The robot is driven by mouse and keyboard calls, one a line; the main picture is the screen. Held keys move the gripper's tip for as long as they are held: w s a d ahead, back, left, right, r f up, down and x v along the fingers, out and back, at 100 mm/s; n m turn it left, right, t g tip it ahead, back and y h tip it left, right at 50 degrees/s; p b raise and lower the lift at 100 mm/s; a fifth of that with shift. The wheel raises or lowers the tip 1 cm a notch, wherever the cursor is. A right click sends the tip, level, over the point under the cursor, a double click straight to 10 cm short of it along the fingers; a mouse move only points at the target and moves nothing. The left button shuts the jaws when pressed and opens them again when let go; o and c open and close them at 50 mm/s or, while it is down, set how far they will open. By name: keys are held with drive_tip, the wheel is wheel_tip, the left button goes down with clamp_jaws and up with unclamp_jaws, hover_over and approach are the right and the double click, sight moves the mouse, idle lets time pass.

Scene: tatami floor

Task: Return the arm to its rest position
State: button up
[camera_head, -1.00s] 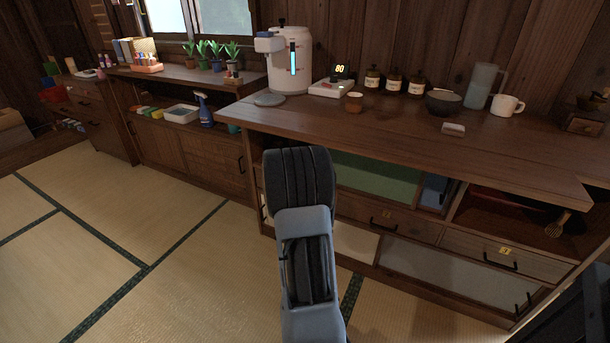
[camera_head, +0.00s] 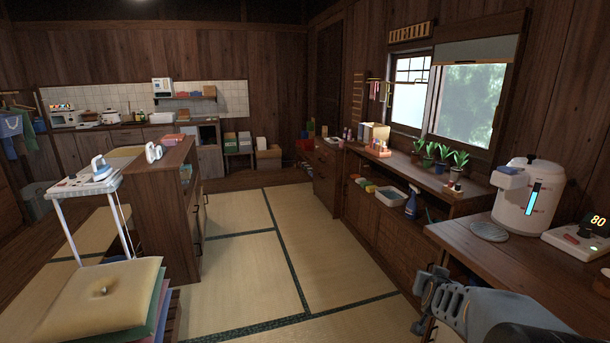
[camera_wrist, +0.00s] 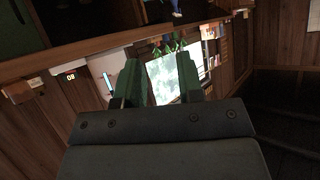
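My arm (camera_head: 500,312) shows at the lower right of the head view, in front of the wooden counter. My gripper (camera_head: 428,292) is at its left end, small and dark there. In the wrist view my gripper (camera_wrist: 162,80) shows two green fingers standing apart with nothing held between them. The wrist view is upside down, with the window (camera_wrist: 175,72) seen between and behind the fingers.
The right counter bears a white water dispenser (camera_head: 527,198) and a display unit (camera_head: 583,238). Potted plants (camera_head: 440,155) and a spray bottle (camera_head: 411,204) stand farther along. A cushion stack (camera_head: 95,300) and ironing stand (camera_head: 85,185) are left. Tatami floor (camera_head: 245,270) between is clear.

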drive_tip(key=s+a+r+n+g+y+p, duration=0.2)
drive_tip(key=s+a+r+p, duration=0.2)
drive_tip(key=a+r, duration=0.25)
drive_tip(key=s+a+r+n+g+y+p, duration=0.1)
drive_tip(key=s+a+r+n+y+p, duration=0.15)
drive_tip(key=s+a+r+p, duration=0.3)
drive_tip(key=s+a+r+n+g+p, duration=0.2)
drive_tip(key=s+a+r+g+p, duration=0.2)
drive_tip(key=s, duration=0.5)
drive_tip(key=a+r+p, duration=0.2)
drive_tip(key=a, duration=0.1)
drive_tip(key=shift+s+r+y, duration=0.2)
drive_tip(key=shift+r+y, duration=0.1)
drive_tip(key=shift+y, duration=0.05)
